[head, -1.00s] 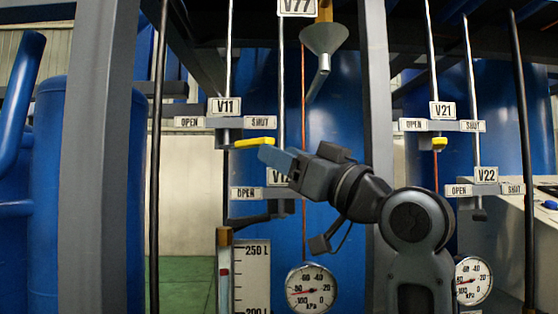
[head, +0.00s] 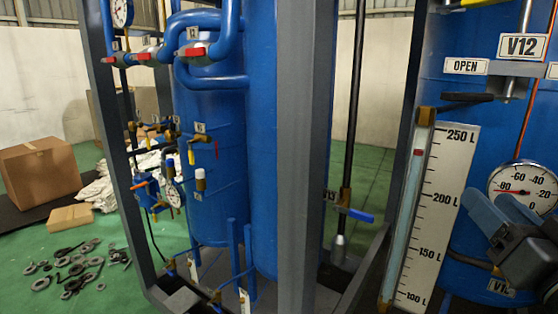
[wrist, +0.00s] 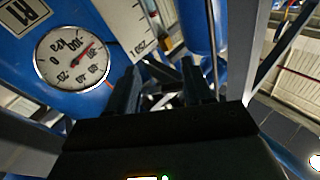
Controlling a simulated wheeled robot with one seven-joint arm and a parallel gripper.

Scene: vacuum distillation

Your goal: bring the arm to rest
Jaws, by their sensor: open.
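My gripper (head: 490,212) is at the right edge of the head view, with its blue fingers in front of the lower left of a round pressure gauge (head: 521,181). Most of my arm is cut off by the frame. In the wrist view the two dark fingers of my gripper (wrist: 160,88) stand apart with nothing held between them. The wrist view also shows the gauge (wrist: 72,57) at upper left, tilted, left of the fingers.
A litre scale (head: 442,215) stands left of my gripper. Valve V12 (head: 523,46) is above it. A grey frame post (head: 303,150) and blue tank (head: 215,150) fill the middle.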

